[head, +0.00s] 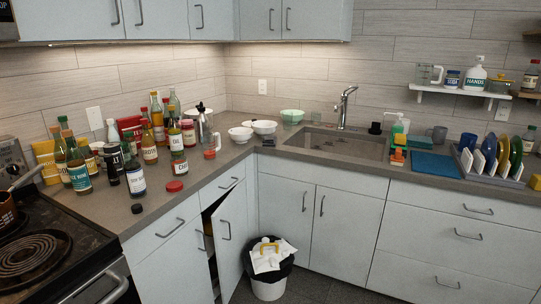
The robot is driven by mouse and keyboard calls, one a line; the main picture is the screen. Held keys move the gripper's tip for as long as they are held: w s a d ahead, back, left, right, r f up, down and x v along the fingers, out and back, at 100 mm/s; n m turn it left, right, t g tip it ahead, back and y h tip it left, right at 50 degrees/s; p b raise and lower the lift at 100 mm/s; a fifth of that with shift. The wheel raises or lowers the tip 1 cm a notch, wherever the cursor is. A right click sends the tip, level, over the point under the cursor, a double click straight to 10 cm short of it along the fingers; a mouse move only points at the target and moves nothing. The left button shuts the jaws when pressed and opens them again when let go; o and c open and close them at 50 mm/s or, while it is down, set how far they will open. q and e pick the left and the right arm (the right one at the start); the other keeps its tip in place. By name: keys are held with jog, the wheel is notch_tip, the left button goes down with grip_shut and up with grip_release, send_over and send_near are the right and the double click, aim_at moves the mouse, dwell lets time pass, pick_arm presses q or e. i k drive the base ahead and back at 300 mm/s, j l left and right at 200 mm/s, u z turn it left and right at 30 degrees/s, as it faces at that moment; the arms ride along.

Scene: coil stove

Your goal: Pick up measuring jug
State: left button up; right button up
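A clear jug with a handle (425,75) stands upright at the left end of the small white wall shelf, to the right of the sink. It looks like the measuring jug, but markings are too small to read. Another clear vessel with a handle (211,147) stands on the left counter beside the bottles; reddish things show in or behind it, and I cannot tell which. Neither of my grippers is in view.
The white shelf (457,92) also holds a jar and a HANDS bottle (475,74). Below are the sink (330,145), a blue mat (436,165) and a dish rack (492,170). Bottles crowd the left counter. A cabinet door (229,235) hangs open near a full bin (269,287).

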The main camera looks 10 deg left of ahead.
aim_at(208, 139)
jog(key=i+l+u, duration=0.1)
jog(key=i, duration=1)
